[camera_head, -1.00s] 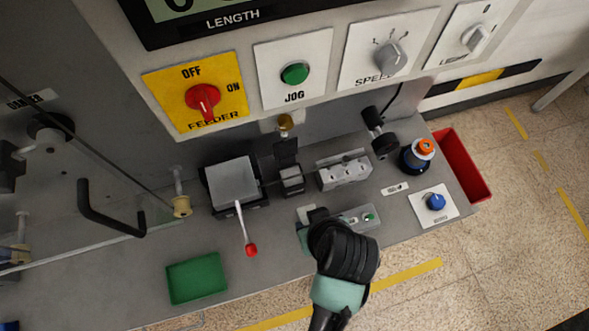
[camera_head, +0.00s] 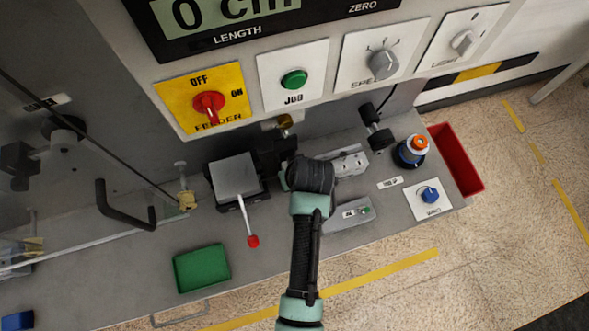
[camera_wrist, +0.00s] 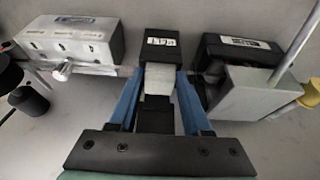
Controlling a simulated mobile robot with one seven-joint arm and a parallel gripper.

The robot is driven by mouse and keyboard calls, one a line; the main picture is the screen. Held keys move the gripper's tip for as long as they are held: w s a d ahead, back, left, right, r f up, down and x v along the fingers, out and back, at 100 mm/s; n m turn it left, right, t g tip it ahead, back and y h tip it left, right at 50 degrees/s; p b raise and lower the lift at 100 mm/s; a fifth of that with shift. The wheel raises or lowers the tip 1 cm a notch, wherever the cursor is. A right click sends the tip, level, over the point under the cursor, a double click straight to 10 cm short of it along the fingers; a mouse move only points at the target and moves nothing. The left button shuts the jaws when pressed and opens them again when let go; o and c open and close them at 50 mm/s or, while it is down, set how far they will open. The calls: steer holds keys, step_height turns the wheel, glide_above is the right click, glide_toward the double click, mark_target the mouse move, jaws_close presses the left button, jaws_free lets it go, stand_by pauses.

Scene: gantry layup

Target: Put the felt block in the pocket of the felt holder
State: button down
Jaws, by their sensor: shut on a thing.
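My gripper (camera_wrist: 159,78) shows in the wrist view with its two blue fingers closed on a pale felt block (camera_wrist: 157,86). The felt holder (camera_wrist: 160,47), black with a small white label, is straight ahead of the fingertips, and the block overlaps it in this view. I cannot tell whether the block touches the holder or is in its pocket, as the pocket is hidden. In the head view my dark wrist covers the fingers and block; a dark part of the holder (camera_head: 287,146) shows just behind it.
A grey box with a red-knobbed lever (camera_head: 236,178) stands left of the holder. A light socketed block (camera_head: 349,163) is close on its right. A green tray (camera_head: 202,268) lies at the front left, and a red bin (camera_head: 455,158) is at the far right. A console overhangs the back.

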steer(key=shift+f, duration=0.15)
steer(key=shift+c, duration=1.8)
jaws_free()
steer(key=shift+r, duration=0.2)
steer(key=v, duration=1.2)
steer(key=shift+b, duration=0.3)
